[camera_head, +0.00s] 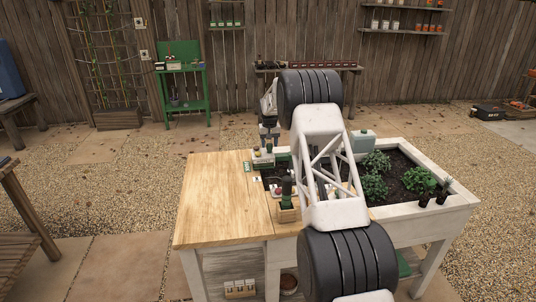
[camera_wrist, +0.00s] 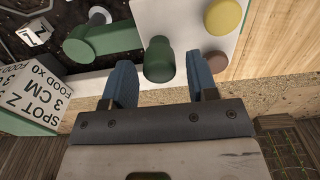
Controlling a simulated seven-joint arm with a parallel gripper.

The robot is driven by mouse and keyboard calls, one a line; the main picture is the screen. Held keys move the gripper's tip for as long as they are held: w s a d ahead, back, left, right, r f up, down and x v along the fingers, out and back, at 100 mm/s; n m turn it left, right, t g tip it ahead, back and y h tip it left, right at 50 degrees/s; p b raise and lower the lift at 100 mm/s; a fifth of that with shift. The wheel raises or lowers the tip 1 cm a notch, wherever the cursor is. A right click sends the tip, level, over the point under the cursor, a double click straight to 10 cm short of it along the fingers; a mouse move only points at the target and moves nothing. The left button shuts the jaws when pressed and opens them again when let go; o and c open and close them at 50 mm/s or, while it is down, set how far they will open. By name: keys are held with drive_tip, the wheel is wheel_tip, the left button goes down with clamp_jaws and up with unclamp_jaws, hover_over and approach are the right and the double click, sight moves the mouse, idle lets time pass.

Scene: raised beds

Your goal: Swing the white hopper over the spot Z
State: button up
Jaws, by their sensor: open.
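My gripper (camera_wrist: 162,75) is open in the wrist view, with its two blue fingers apart. A green rounded knob (camera_wrist: 158,60) shows between the fingertips; I cannot tell whether either finger touches it. In the head view my gripper is small, at the far edge of the bench, partly behind my arm. I cannot make out the white hopper with certainty.
A white panel (camera_wrist: 185,22) carries a yellow button (camera_wrist: 224,17) and a brown one (camera_wrist: 216,61). The wooden bench top (camera_head: 220,200) is clear on the left.

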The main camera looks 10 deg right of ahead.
sight(272, 156)
drive_tip(key=shift+c, duration=0.3)
drive_tip(key=c, duration=0.5)
drive_tip(key=shift+o, duration=0.2)
drive_tip(key=shift+s, duration=0.2)
drive_tip(key=shift+s, duration=0.85)
drive_tip(key=shift+s+d, duration=0.25)
drive_tip(key=shift+s, duration=0.5)
